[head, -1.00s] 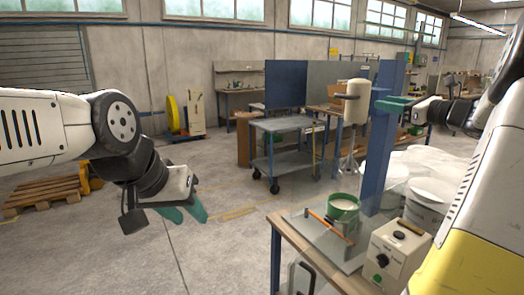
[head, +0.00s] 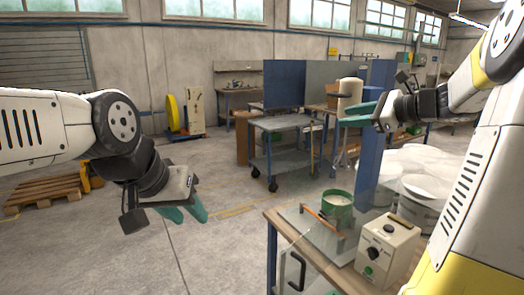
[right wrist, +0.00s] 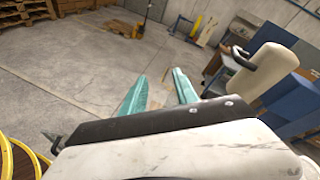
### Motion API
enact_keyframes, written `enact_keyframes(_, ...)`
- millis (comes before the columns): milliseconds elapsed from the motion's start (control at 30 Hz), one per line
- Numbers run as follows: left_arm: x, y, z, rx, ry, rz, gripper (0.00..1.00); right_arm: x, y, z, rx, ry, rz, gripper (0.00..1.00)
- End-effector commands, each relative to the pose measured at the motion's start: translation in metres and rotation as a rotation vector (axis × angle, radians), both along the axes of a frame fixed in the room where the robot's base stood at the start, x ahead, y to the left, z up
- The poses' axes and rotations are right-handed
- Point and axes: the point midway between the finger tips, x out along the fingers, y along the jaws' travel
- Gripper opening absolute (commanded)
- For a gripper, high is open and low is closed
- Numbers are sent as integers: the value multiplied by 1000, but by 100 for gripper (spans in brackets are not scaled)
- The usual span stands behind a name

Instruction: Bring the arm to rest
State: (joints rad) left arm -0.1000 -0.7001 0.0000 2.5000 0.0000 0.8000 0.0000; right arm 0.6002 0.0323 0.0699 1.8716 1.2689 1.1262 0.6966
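My left gripper (head: 189,212) hangs over bare floor at the left of the head view, its teal fingers spread apart and nothing between them. My right gripper (head: 358,114) is raised at the right of the head view, in front of the blue post and above the workbench. In the right wrist view its two teal fingers (right wrist: 160,88) stand apart with an empty gap, and floor shows beyond them.
A workbench (head: 285,222) at the lower right carries a green tin (head: 338,208) and a cream control box (head: 388,251). A blue post (head: 376,160) rises beside it. A blue trolley (head: 283,124) stands further back.

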Motion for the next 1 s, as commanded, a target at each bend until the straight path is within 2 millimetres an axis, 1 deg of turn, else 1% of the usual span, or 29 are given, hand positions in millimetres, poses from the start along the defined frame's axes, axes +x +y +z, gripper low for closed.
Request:
enact_keyframes(33,0,0,0,0,0,0,36,-12,20,-3,-70,-7,46,36)
enact_keyframes(67,0,0,0,0,0,0,36,-21,30,-7,-120,-10,77,36)
enact_keyframes(167,0,0,0,0,0,0,36,-58,70,-24,-335,-41,212,36)
enact_keyframes(200,0,0,0,0,0,0,36,-79,86,-33,-444,-64,282,36)
enact_keyframes(267,0,0,0,0,0,0,36,-116,107,-49,-639,-117,412,36)
enact_keyframes(300,0,0,0,0,0,0,36,-140,115,-60,-770,-158,499,36)
enact_keyframes(400,0,0,0,0,0,0,36,-192,124,-86,-1080,-284,711,36)
enact_keyframes(500,0,0,0,0,0,0,36,-228,120,-106,-1340,-414,891,36)
enact_keyframes(600,0,0,0,0,0,0,36,-249,113,-118,-1530,-524,1021,36)
enact_keyframes(700,0,0,0,0,0,0,36,-260,108,-125,-1644,-593,1100,36)
enact_keyframes(833,0,0,0,0,0,0,36,-263,104,-128,-1698,-624,1137,36)
enact_keyframes(1000,0,0,0,0,0,0,36,-263,104,-128,-1699,-623,1137,36)
